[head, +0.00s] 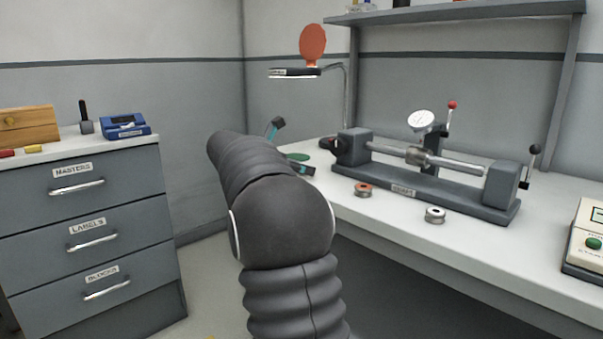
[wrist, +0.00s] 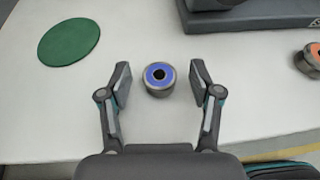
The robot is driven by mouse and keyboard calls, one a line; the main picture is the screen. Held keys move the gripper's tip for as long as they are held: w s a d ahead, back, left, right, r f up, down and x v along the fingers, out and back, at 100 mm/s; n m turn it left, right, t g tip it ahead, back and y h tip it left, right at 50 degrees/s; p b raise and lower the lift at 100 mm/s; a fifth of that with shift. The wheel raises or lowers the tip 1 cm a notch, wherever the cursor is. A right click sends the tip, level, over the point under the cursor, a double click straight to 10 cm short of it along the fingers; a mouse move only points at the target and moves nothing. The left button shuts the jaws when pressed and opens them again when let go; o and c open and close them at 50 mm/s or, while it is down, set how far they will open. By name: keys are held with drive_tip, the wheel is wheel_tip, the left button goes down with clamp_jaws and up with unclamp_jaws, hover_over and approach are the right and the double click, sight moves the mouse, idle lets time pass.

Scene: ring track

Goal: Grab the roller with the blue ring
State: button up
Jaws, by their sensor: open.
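The roller with the blue ring (wrist: 158,88) stands upright on the white bench in the wrist view, a short metal cylinder with a dark hole in its blue top. My gripper (wrist: 160,72) is open, with one finger on each side of the roller and a visible gap on both sides. In the head view my gripper (head: 285,145) is partly hidden behind my own arm, and the blue-ringed roller is hidden there.
An orange-ringed roller (head: 363,190) and another roller with a pale top (head: 435,215) stand along the bench front. A green disc (wrist: 69,41) lies left of the blue-ringed roller. The grey fixture base (wrist: 255,16) lies behind, to the right.

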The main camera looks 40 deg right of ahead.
clamp_jaws()
drive_tip(key=shift+r, duration=0.1)
